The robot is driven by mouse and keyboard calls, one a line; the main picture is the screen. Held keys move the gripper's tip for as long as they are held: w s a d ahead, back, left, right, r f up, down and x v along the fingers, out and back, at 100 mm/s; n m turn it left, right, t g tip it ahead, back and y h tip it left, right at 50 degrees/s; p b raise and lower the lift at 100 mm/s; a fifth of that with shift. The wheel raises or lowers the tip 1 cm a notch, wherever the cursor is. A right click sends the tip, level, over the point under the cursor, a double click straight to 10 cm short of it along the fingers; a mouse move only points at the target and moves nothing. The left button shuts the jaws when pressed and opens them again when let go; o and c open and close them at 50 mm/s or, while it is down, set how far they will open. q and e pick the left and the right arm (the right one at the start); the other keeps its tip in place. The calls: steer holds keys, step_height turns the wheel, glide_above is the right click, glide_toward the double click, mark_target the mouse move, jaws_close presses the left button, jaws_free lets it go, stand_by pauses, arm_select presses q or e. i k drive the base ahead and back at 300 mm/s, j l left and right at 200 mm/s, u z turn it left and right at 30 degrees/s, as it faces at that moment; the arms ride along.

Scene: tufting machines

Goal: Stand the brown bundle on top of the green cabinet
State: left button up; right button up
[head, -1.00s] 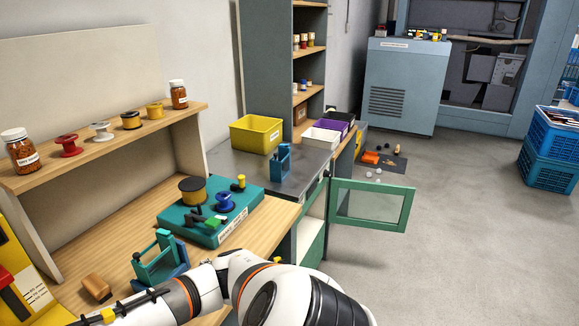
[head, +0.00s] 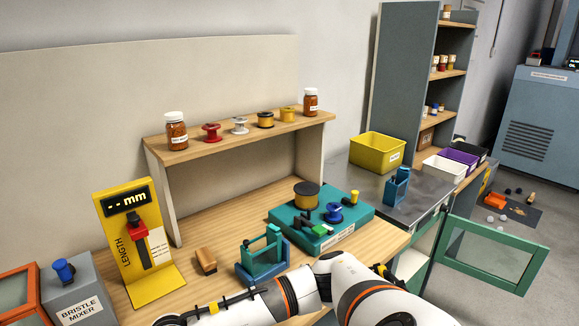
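A small brown block-like piece (head: 205,261) lies on the wooden bench, between the yellow length gauge and a green and blue fixture. It may be the brown bundle; I cannot make out bristles. A low cabinet with green parts and a grey metal top (head: 350,182) stands to the right of the bench. Its green-framed door (head: 493,255) hangs open. A yellow bin (head: 377,153) and a small blue holder (head: 397,187) stand on the top. One of my white arms crosses the bottom of the view; neither gripper can be seen.
The green and blue fixture (head: 263,256) and a teal board with spools (head: 330,235) take up the bench's front. The yellow length gauge (head: 140,245) and a grey bristle mixer (head: 78,292) stand left. White (head: 444,170) and purple bins sit right of the yellow bin.

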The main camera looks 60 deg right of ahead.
mark_target(421, 183)
steer(key=k+l, duration=0.1)
steer(key=l, duration=0.3)
steer(key=k+l, duration=0.1)
steer(key=l, duration=0.3)
steer(key=k+l, duration=0.1)
steer(key=l, duration=0.3)
steer(key=k+l, duration=0.15)
steer(key=l, duration=0.25)
steer(key=k+l, duration=0.1)
steer(key=l, duration=0.3)
steer(key=k+l, duration=0.1)
steer(key=l, duration=0.45)
steer(key=k+l, duration=0.1)
steer(key=l, duration=0.5)
steer(key=k+l, duration=0.1)
steer(key=l, duration=0.45)
steer(key=k+l, duration=0.1)
steer(key=l, duration=0.45)
steer(key=k+l, duration=0.1)
steer(key=l, duration=0.45)
